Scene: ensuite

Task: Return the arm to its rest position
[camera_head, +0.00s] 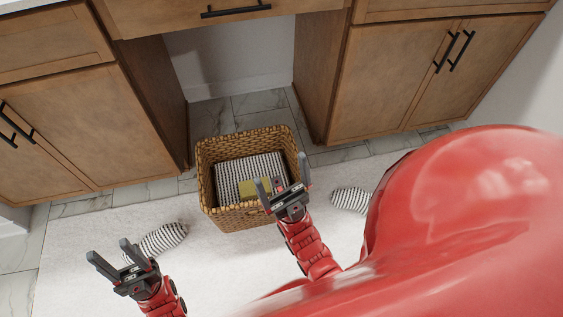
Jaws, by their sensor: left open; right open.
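My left gripper (107,256) is open and empty at the lower left, over the pale rug. Its fingers overlap the view just left of a striped slipper-like item (160,241). My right gripper (282,187) is open, in front of or over the near right part of a wicker basket (218,216). I cannot tell how high the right gripper is above the basket.
A second striped item (350,199) lies on the rug (80,225) right of the basket. Wooden cabinets (60,130) stand at the left and others (385,85) at the right, with an open recess between them. My red body covers the lower right.

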